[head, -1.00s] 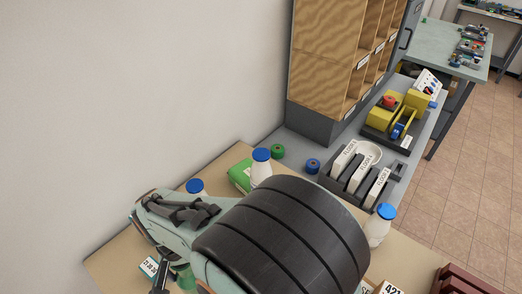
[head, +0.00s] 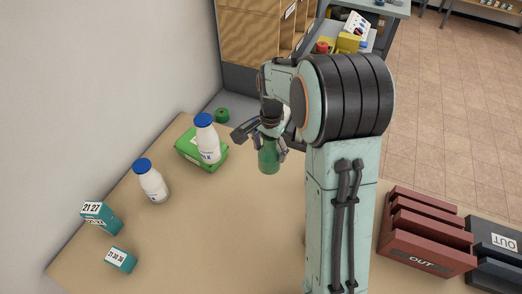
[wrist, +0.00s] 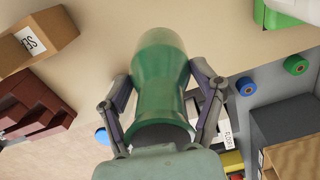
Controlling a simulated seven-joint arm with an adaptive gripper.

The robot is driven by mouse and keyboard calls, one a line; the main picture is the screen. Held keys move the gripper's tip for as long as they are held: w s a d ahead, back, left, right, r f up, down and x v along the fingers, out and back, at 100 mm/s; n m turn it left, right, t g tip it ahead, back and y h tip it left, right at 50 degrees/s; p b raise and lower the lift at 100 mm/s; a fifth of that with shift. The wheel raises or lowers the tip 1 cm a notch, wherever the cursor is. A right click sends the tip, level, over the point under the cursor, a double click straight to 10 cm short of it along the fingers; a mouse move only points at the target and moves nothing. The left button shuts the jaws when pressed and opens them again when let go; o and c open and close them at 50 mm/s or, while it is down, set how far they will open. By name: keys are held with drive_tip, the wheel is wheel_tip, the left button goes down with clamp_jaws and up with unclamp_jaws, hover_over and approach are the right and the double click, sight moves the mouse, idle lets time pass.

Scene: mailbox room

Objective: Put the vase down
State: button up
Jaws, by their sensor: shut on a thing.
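A green vase (head: 269,158) hangs upright from my gripper (head: 269,143) in the head view, over the back part of the tan table (head: 225,225). In the wrist view the green vase (wrist: 160,75) fills the middle, with the two fingers of my gripper (wrist: 165,95) closed on its sides. The vase looks apart from the tabletop, but the exact gap is hard to judge. My arm covers part of the table to the right of the vase.
A white bottle (head: 207,140) is at a green box (head: 188,155), left of the vase. Another bottle (head: 151,182) and two small teal boxes (head: 101,217) stand farther left. Red trays (head: 428,235) are at the right. The table's front middle is clear.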

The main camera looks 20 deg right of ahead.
drive_tip(key=shift+w+d+f, duration=0.35)
drive_tip(key=shift+w+f, duration=1.5)
drive_tip(key=shift+f, duration=0.1)
drive_tip(key=shift+w+d+f, duration=0.4)
drive_tip(key=shift+w+f, duration=1.45)
drive_tip(key=shift+f, duration=0.15)
drive_tip(key=shift+w+d+f, duration=0.35)
drive_tip(key=shift+w+f, duration=1.5)
drive_tip(key=shift+f, duration=0.1)
drive_tip(key=o, duration=1.3)
drive_tip(key=shift+f, duration=0.15)
drive_tip(key=shift+c, duration=0.2)
